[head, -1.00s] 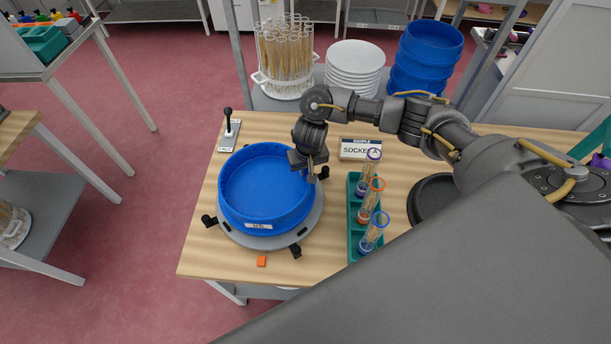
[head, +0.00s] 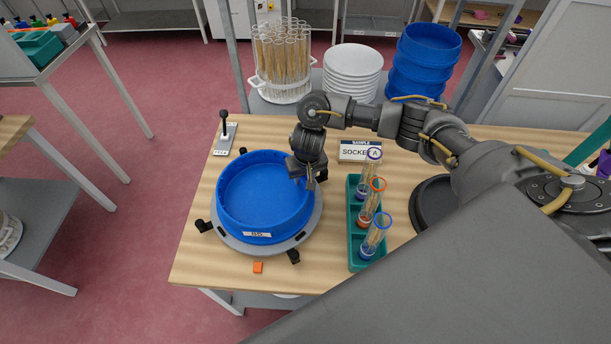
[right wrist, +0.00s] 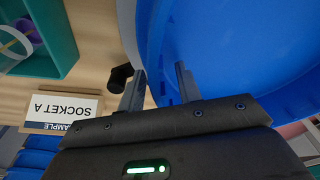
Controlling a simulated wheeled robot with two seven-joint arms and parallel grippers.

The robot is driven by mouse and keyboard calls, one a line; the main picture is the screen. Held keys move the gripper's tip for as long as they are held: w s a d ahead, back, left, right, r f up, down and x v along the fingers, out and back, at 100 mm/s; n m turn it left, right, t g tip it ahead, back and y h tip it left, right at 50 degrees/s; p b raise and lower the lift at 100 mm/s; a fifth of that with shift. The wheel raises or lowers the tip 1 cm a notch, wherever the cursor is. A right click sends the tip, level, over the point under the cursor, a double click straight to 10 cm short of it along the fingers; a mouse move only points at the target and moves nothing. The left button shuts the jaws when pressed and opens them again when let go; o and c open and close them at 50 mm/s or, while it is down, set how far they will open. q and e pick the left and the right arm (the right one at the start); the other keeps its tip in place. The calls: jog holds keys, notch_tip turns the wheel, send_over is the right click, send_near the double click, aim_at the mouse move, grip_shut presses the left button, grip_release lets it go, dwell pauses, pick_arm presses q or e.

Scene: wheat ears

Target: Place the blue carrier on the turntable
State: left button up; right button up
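The blue carrier (head: 265,231) is a round, open tub with a small white label on its front. It sits level within the grey turntable (head: 262,246), which has black clamps around its edge. My right gripper (head: 311,181) is at the carrier's right rim. In the right wrist view, its two fingers (right wrist: 160,84) stand apart, with the wall of the blue carrier (right wrist: 225,50) between or just beyond them. I see no clear sign of both fingers pressing on it. The inside of the carrier looks empty. My left gripper is out of view.
A green rack (head: 353,245) with several capped tubes stands right of the turntable. The "SOCKET A" sign (head: 358,151) is behind it. A lever plate (head: 225,139) and an orange block (head: 258,267) are nearby. Behind are stacked blue tubs (head: 425,65), white plates (head: 352,70) and a tube basket (head: 283,91).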

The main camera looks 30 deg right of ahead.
jog(key=r+p, duration=0.1)
jog(key=r, duration=0.2)
jog(key=s+r+p, duration=0.1)
jog(key=r, duration=0.3)
jog(key=r+p, duration=0.2)
jog(key=r, duration=0.2)
jog(key=shift+s+a, duration=0.1)
jog(key=shift+s, duration=0.15)
jog(key=shift+s+r, duration=0.15)
jog(key=shift+r, duration=0.35)
